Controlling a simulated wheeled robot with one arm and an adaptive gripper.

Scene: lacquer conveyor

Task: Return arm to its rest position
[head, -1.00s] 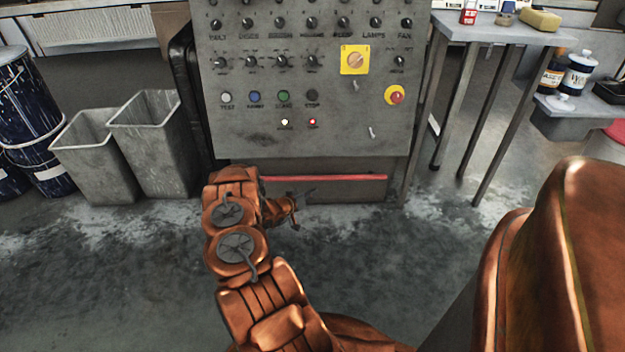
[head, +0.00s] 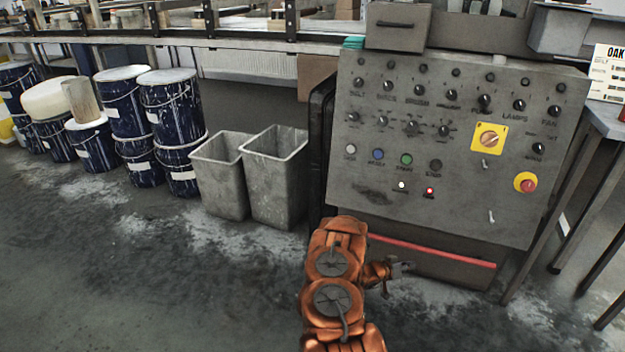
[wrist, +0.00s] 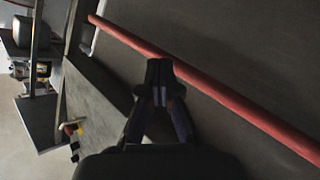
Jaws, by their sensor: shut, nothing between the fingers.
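My copper-coloured arm is folded low in front of the grey control panel (head: 455,160) in the head view. My gripper (head: 405,267) is small there, just below the panel's lower edge and close to the red bar (head: 440,252). In the wrist view my gripper (wrist: 160,70) has its dark fingertips together, with nothing between them. The red bar (wrist: 220,95) runs diagonally past the fingertips in that view. Whether the fingers touch it cannot be told.
Two grey bins (head: 222,180) (head: 275,175) stand left of the panel. Several dark blue paint-splashed drums (head: 170,105) stand farther left. A metal table (head: 600,118) is at the right. The floor (head: 130,270) at the front left is clear.

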